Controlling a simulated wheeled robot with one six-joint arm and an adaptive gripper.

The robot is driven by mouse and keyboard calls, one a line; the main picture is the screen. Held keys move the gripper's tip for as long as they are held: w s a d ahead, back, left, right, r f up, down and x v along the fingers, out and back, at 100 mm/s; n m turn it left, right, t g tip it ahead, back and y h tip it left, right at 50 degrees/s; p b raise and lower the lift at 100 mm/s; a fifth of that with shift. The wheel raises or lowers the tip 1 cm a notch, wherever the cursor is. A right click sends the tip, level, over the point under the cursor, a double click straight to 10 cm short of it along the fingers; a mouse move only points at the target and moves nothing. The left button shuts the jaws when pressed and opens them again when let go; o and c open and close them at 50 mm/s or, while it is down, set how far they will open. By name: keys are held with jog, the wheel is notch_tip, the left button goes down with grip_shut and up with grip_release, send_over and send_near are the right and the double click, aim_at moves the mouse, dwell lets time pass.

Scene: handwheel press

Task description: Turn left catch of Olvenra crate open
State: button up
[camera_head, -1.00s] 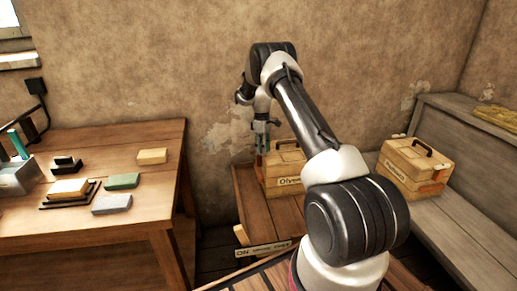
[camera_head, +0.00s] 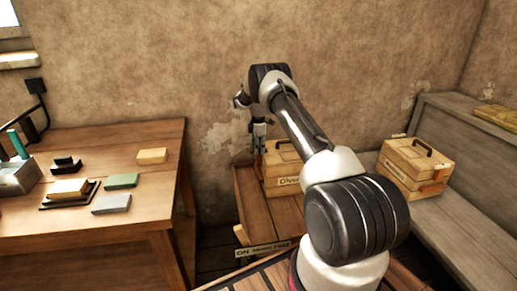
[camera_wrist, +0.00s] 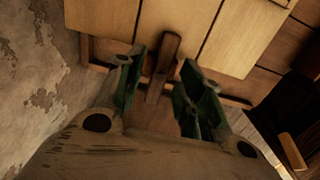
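The Olvenra crate (camera_head: 279,170) is a pale wooden box with a dark handle and a partly hidden name label. It stands on a low wooden table, and its pale boards (camera_wrist: 175,22) fill the top of the wrist view. My gripper (camera_head: 258,147) is at the crate's left side. In the wrist view its green-padded fingers (camera_wrist: 162,78) are apart. A brown wooden bar, apparently the left catch (camera_wrist: 165,60), sticks out from the crate's side into the gap between the fingers. I see room on both sides of it; contact is not visible.
A similar crate (camera_head: 416,168) stands on the grey bench (camera_head: 452,212) at right. A workbench (camera_head: 120,225) with several blocks is at left. The plastered wall (camera_head: 200,70) is close behind my gripper. The low table (camera_head: 253,209) has bare boards in front of the crate.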

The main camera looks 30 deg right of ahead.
jog(key=shift+f, duration=0.15)
grip_shut()
